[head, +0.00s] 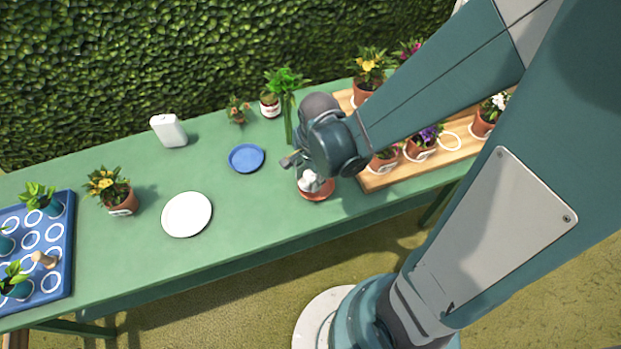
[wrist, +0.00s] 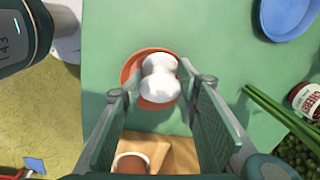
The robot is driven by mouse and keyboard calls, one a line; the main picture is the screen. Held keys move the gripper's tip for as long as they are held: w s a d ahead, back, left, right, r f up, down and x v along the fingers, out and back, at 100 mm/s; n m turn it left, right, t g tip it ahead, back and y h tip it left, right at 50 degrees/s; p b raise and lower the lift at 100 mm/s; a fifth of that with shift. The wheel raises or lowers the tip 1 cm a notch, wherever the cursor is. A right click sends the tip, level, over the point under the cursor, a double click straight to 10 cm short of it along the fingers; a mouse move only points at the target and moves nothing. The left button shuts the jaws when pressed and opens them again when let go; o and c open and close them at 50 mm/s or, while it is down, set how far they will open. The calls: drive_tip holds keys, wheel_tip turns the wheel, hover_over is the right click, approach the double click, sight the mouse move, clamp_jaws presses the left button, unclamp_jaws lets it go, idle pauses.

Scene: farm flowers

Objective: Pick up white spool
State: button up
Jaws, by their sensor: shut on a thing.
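The white spool (wrist: 158,78) is between the two fingertips of my gripper (wrist: 159,90) in the wrist view, with a rounded top and a narrower waist. My gripper is shut on it. An orange saucer (wrist: 130,68) lies beneath the spool. In the head view my gripper (head: 308,172) points down over the orange saucer (head: 318,196), and the spool (head: 308,181) shows partly between the fingers. I cannot tell whether the spool touches the saucer.
A wooden board (head: 378,181) with several potted flowers stands to the right. A blue plate (head: 246,158), a white plate (head: 187,214) and a blue tray (head: 66,240) lie to the left. A tall green plant (head: 288,90) stands close behind my gripper.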

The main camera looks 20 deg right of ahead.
sight(314, 177)
drive_tip(key=shift+r+p, duration=1.3)
drive_tip(key=shift+r, duration=2.75)
drive_tip(key=shift+s+d+m+h, duration=0.1)
drive_tip(key=shift+d+m+h, duration=0.4)
drive_tip(key=shift+h, duration=0.1)
drive_tip(key=shift+d+r+m+h, duration=0.1)
drive_tip(key=shift+d+m+h, duration=0.4)
drive_tip(key=shift+d+h, duration=0.1)
drive_tip(key=shift+w+d+r+m+g+h+p, duration=0.1)
drive_tip(key=shift+d+r+m+g+h+p, duration=0.1)
drive_tip(key=shift+d+r+m+g+h, duration=0.3)
drive_tip(key=shift+w+d+r+m+g+h+p, duration=0.1)
drive_tip(key=shift+d+r+m+g+h+p, duration=0.1)
drive_tip(key=shift+d+m+g+h, duration=0.35)
drive_tip(key=shift+d, duration=0.1)
drive_tip(key=shift+f+b, duration=0.9)
drive_tip(key=shift+f, duration=2)
